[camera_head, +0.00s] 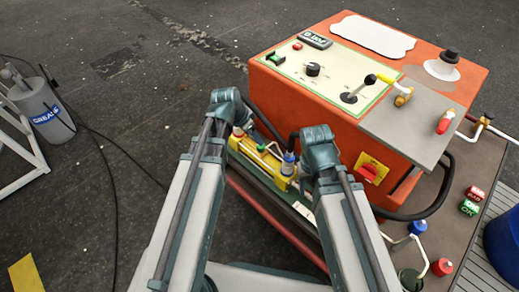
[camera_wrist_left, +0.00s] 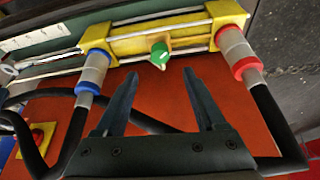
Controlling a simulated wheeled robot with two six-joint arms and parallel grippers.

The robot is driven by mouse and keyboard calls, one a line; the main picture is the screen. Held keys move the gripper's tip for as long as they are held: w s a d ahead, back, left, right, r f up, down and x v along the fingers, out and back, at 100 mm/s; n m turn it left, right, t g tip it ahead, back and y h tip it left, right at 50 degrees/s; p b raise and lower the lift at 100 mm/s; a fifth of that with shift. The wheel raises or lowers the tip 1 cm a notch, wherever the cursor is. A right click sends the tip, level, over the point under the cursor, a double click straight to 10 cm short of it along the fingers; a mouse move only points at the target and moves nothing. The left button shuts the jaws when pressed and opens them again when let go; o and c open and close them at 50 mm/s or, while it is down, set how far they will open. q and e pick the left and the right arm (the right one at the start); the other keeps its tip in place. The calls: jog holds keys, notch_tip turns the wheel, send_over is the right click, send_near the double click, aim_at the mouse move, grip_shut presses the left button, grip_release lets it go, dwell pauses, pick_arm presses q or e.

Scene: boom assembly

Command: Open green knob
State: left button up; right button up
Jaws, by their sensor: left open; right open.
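The green knob (camera_wrist_left: 160,55) sits on the yellow valve block (camera_wrist_left: 155,40) in the left wrist view. It also shows small in the head view (camera_head: 261,148), beside the orange machine. My left gripper (camera_wrist_left: 158,75) is open, with its two dark fingers pointing at the knob, one to each side in the picture. Nothing is between the fingers, and I cannot tell the remaining depth to the knob. In the head view my left gripper is mostly hidden around its arm. My right gripper (camera_head: 320,155) is at the end of the right arm, its fingers hard to make out; it holds nothing visible.
A blue-collared hose (camera_wrist_left: 93,72) and a red-collared hose (camera_wrist_left: 238,55) flank the knob closely. The orange machine (camera_head: 330,125) carries levers and a red switch (camera_head: 370,170). A grey canister (camera_head: 45,108) stands far left. Open floor lies to the left.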

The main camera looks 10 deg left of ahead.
aim_at(261, 148)
pick_arm(q)
jog(key=b+x, duration=0.6)
jog(key=x, duration=0.2)
jog(key=shift+f+b, duration=0.2)
jog(key=shift+b, duration=0.1)
jog(key=shift+r, duration=0.1)
grip_shut()
